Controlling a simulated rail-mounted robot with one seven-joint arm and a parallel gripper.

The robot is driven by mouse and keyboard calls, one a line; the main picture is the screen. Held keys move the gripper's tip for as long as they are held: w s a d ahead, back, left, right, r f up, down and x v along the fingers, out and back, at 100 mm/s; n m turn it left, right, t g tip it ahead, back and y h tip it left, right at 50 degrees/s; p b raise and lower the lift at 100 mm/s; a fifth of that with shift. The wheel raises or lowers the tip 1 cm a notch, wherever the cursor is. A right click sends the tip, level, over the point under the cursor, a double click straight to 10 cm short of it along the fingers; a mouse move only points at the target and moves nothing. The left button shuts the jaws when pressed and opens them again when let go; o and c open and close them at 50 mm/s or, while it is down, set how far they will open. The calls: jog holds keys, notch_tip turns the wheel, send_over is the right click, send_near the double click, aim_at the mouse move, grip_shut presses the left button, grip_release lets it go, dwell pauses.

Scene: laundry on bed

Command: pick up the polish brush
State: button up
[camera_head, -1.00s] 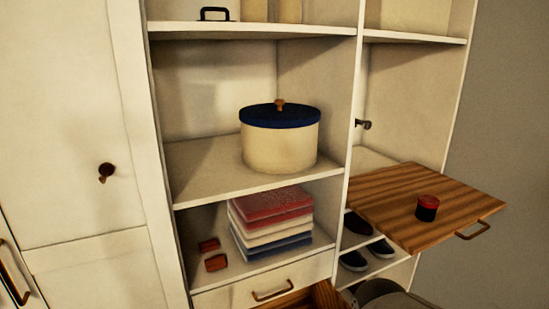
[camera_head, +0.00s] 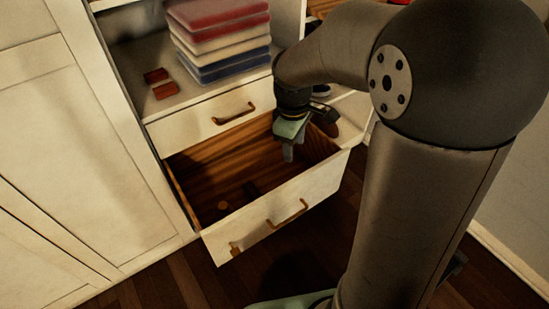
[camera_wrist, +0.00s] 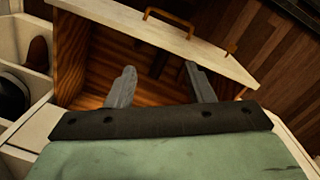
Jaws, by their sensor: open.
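My gripper (camera_head: 289,150) hangs over the right part of the open wooden drawer (camera_head: 215,162). In the wrist view my gripper (camera_wrist: 159,68) has its two fingers apart, with nothing between them, pointing into the drawer. A small dark thing (camera_head: 251,189) lies on the drawer floor, left of and below the gripper in the head view. A dark shape (camera_wrist: 158,64) shows beyond the fingertips in the wrist view. It may be the polish brush, but it is too dim to tell. Two red-brown blocks (camera_head: 164,90) lie on the shelf above, left of the folded stack.
Above are a shut drawer (camera_head: 205,125) and folded cloths (camera_head: 222,45). Shoes (camera_wrist: 38,55) stand beside the drawer in the wrist view.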

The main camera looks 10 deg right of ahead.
jog(key=w+f+n+b, duration=0.45)
jog(key=w+f, duration=0.25)
jog(key=f, duration=0.3)
jog(key=w+f+n+b, duration=0.4)
jog(key=w+f+b, duration=0.15)
jog(key=f, duration=0.45)
jog(key=shift+m+h, duration=0.25)
jog(key=shift+h, duration=0.05)
jog(key=f+b, duration=0.1)
jog(key=f, duration=0.2)
jog(key=f+b, duration=0.1)
jog(key=f, duration=0.3)
jog(key=f+b, duration=0.2)
jog(key=f, duration=0.2)
jog(key=shift+w+d, duration=0.25)
jog(key=shift+w, duration=0.05)
jog(key=shift+d+f+b, duration=0.15)
jog(key=shift+f+b, duration=0.65)
jog(key=shift+f, duration=0.7)
jog(key=shift+d+f+b, duration=0.1)
jog(key=shift+f+b, duration=0.7)
jog(key=shift+f, duration=0.7)
jog(key=shift+r, duration=0.1)
jog(key=c, duration=1)
